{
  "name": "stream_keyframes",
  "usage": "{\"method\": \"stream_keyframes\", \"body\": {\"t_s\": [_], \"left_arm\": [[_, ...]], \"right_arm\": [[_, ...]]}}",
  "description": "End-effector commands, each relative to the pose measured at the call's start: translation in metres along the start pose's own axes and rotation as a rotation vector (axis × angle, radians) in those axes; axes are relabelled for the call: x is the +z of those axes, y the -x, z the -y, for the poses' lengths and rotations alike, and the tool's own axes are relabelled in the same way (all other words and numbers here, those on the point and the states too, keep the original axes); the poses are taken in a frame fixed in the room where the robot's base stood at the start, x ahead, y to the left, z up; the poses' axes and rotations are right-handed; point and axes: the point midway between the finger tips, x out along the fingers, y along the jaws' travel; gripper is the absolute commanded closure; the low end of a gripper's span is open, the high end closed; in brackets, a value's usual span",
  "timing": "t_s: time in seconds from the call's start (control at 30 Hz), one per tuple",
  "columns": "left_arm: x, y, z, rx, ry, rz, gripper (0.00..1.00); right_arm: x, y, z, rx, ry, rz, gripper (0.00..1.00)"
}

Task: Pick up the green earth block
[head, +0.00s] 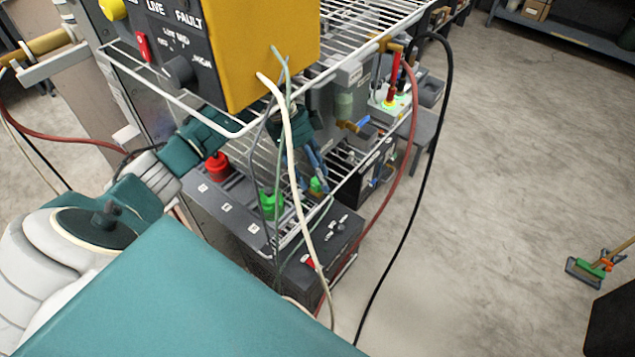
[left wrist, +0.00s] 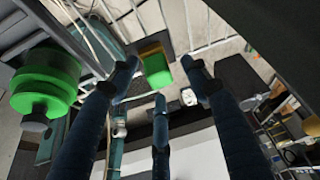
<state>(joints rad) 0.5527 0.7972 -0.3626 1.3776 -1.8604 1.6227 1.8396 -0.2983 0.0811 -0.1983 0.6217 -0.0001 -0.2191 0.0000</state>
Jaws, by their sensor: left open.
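The green earth block (left wrist: 157,70) is a small green piece with a yellow side. In the left wrist view it lies between and just past the spread fingertips; I cannot tell whether any finger touches it. In the head view it is a small green and yellow patch (head: 318,185), partly hidden by the blue fingers. My left gripper (head: 308,176) is open and reaches down to the block under the wire shelf. Its three fingers also show in the left wrist view (left wrist: 160,82). My right gripper is in neither view.
A round green knob (left wrist: 47,80) is left of the fingers; a red knob (head: 217,167) stands on the dark unit. White wire shelving (head: 345,45), a yellow-sided control box (head: 270,50) and hanging cables (head: 297,165) crowd my left arm. The floor at right is mostly clear.

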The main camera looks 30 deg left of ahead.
Motion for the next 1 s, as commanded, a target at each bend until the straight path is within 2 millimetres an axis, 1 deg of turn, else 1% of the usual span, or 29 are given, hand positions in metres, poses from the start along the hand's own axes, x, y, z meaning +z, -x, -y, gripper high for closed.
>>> {"method": "stream_keyframes", "body": {"t_s": [0.07, 0.1, 0.17, 0.3, 0.33, 0.73, 0.83, 0.93, 1.0], "left_arm": [[0.001, 0.0, 0.0, 0.0, 0.0, 0.0, 0.52], [0.001, 0.0, 0.0, 0.0, 0.0, 0.0, 0.56], [0.001, 0.0, 0.0, 0.0, 0.0, 0.0, 0.68], [0.001, 0.0, 0.0, 0.0, 0.0, 0.0, 0.96], [0.001, 0.0, 0.0, 0.0, 0.0, 0.0, 0.99], [0.0, 0.001, 0.001, -0.002, -0.001, 0.0, 1.0], [-0.002, 0.006, 0.001, -0.004, -0.002, 0.0, 1.0], [-0.005, 0.014, 0.001, -0.005, -0.003, 0.001, 1.0], [-0.002, 0.011, -0.003, -0.028, -0.012, -0.003, 1.0]], "right_arm": [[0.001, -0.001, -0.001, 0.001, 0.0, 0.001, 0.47], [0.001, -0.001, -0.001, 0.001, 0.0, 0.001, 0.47], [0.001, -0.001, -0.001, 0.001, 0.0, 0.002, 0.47], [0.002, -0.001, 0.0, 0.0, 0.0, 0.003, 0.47], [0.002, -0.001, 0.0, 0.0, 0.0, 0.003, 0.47], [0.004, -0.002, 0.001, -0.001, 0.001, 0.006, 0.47], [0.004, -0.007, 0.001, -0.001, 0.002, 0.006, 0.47], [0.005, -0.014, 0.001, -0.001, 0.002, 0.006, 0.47], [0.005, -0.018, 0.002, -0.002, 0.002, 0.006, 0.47]]}}
